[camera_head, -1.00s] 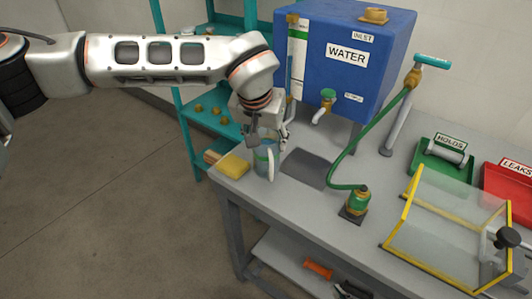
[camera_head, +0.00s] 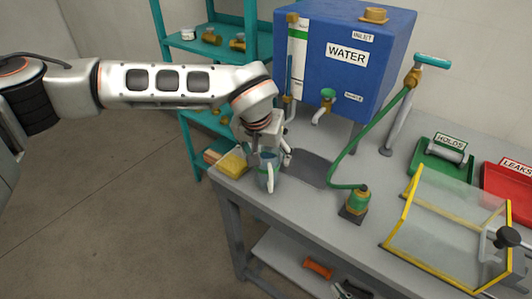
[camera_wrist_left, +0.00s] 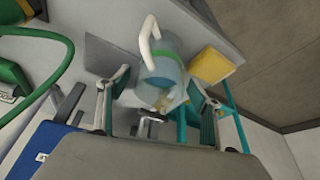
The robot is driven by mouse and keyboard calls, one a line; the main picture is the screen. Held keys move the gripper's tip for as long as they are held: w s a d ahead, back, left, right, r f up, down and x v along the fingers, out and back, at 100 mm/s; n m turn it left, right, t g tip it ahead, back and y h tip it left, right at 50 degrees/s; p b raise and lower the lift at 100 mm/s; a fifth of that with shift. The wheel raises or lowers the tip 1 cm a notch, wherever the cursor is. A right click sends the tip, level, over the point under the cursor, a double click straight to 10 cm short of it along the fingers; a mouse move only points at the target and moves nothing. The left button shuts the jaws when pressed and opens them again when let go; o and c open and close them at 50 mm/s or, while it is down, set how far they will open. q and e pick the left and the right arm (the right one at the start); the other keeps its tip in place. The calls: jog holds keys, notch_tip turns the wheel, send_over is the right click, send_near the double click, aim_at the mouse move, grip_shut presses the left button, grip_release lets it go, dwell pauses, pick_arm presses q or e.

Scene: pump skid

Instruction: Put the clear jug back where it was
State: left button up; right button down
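The clear jug (camera_head: 264,173) stands upright on the grey bench near its front left corner, with its pale handle towards the front. It also shows in the left wrist view (camera_wrist_left: 160,68). My left gripper (camera_head: 266,156) is over the jug from above, one finger on each side. In the left wrist view the fingers look spread, with a narrow gap beside the jug. My right gripper is in neither current view.
A yellow sponge (camera_head: 233,163) lies left of the jug. A dark mat (camera_head: 307,168) lies to its right, beneath the blue water tank (camera_head: 350,75) and its tap. A green hose (camera_head: 350,150) and brass fitting (camera_head: 357,201) stand further right. A teal shelf (camera_head: 225,60) stands behind.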

pick_arm(q)
jog(key=shift+r, duration=0.5)
jog(key=v, duration=1.1)
jog(key=shift+s, duration=0.25)
jog(key=shift+a+r, duration=0.1)
